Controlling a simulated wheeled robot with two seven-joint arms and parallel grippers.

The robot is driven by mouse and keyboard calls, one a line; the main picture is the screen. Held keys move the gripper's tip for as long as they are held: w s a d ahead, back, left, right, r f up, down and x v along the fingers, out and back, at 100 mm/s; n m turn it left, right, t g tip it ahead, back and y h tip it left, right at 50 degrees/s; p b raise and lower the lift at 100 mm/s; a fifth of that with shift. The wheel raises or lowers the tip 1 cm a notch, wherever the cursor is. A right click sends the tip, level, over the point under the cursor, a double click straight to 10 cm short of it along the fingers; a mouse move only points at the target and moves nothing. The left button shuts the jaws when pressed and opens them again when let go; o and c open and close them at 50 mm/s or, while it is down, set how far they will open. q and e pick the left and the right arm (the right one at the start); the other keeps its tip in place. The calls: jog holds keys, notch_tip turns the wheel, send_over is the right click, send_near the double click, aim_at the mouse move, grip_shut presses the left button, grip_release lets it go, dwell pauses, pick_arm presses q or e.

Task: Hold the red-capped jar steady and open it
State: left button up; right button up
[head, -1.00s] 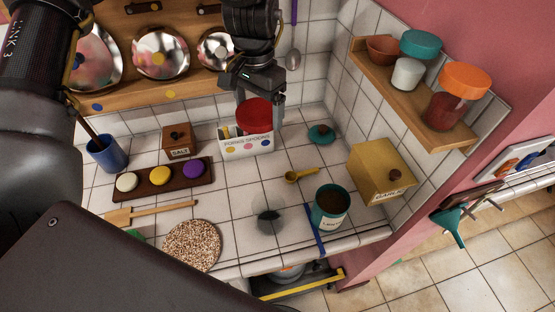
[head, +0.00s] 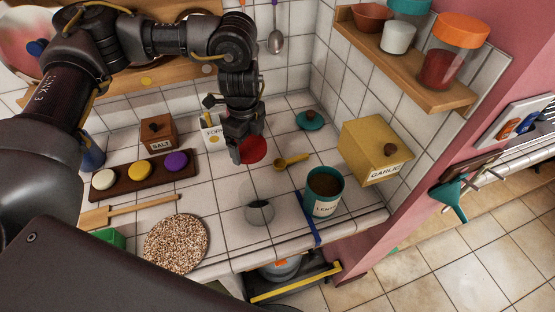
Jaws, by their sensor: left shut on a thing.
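My left gripper (head: 240,150) points down in the middle of the counter, shut on a red round cap (head: 255,150). The cap is held tilted above the tiles, partly hidden behind the fingers. No jar body shows under it. A clear, see-through glass jar (head: 260,210) stands upright on the counter in front of the gripper, with something dark low in it. No cap shows on this jar. My right gripper is not in view.
A teal open tin (head: 322,192) stands right of the jar, near a blue strip. A yellow scoop (head: 290,160), teal lid (head: 311,120), garlic box (head: 372,150) and spice tray (head: 145,178) lie around. A round speckled mat (head: 175,243) is at the front left.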

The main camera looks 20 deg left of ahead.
aim_at(252, 173)
pick_arm(q)
notch_tip(252, 173, down, 10)
jog(key=shift+r+p, duration=0.25)
jog(key=shift+p, duration=0.15)
jog(key=shift+f, duration=0.25)
jog(key=shift+f, duration=0.1)
jog(key=o, duration=0.9)
notch_tip(252, 173, up, 12)
jog(key=shift+r+b, duration=0.15)
jog(key=shift+b, duration=0.45)
jog(key=shift+d, duration=0.1)
